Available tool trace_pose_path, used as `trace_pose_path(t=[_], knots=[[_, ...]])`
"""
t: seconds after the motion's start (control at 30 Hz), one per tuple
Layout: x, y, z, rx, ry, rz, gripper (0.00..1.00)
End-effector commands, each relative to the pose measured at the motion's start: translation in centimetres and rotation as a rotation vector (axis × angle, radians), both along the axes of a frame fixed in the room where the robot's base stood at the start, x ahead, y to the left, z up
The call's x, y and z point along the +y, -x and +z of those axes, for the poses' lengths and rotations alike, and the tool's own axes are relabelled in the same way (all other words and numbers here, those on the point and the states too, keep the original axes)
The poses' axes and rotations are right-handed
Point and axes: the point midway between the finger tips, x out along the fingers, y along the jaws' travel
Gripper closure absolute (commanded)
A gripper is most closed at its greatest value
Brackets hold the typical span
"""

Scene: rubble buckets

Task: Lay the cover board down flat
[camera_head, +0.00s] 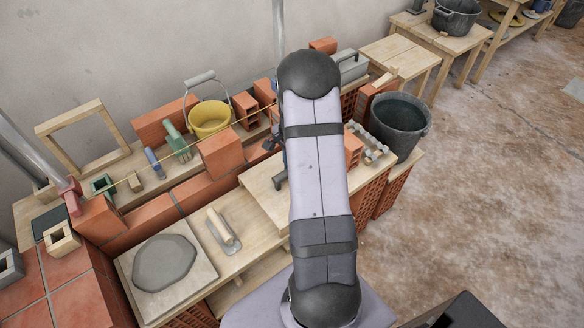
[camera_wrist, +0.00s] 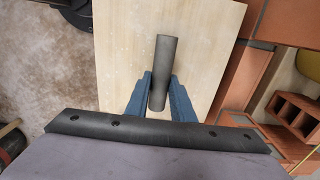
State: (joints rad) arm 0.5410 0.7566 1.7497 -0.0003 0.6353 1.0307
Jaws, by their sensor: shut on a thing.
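The cover board is a pale wooden panel (camera_wrist: 125,45) with a dark round bar handle (camera_wrist: 166,52), face-on below my gripper in the wrist view. My gripper (camera_wrist: 160,92) has its blue fingers shut on the handle, one on each side. In the head view the board (camera_head: 262,192) shows left of my arm, at the right end of the workbench, and looks about level. My arm hides its middle and most of my gripper there. I cannot tell whether the board rests on something or hangs just above it.
Red bricks (camera_head: 220,150) stand along the board's left side. A trowel (camera_head: 223,230) and a grey mortar patch (camera_head: 164,262) lie nearer left. A yellow bucket (camera_head: 209,118) is behind. A dark bucket (camera_head: 400,122) stands right of my arm. The floor at right is clear.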

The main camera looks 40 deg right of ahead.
Motion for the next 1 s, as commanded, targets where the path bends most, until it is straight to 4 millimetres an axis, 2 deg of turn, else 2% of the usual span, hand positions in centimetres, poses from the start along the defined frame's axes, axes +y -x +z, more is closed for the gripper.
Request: trace_pose_path(t=[0.17, 0.2, 0.27, 0.3, 0.57, 0.73, 0.87, 1.0], knots=[[0.0, -0.1, -0.2, -0.002, 0.001, 0.000, 1.00], [0.0, 0.0, -0.3, 0.000, 0.000, 0.000, 0.76], [0.0, 0.0, -0.3, 0.000, 0.000, 0.000, 0.62], [0.0, 0.0, -0.3, 0.000, 0.000, 0.000, 0.60], [0.0, 0.0, -0.2, 0.000, 0.000, 0.000, 0.60], [0.0, 0.0, 0.4, -0.001, 0.001, 0.000, 0.60], [0.0, -0.1, 1.9, -0.003, 0.002, 0.000, 0.60], [-0.1, -0.1, 4.2, -0.004, 0.003, 0.000, 0.60]])
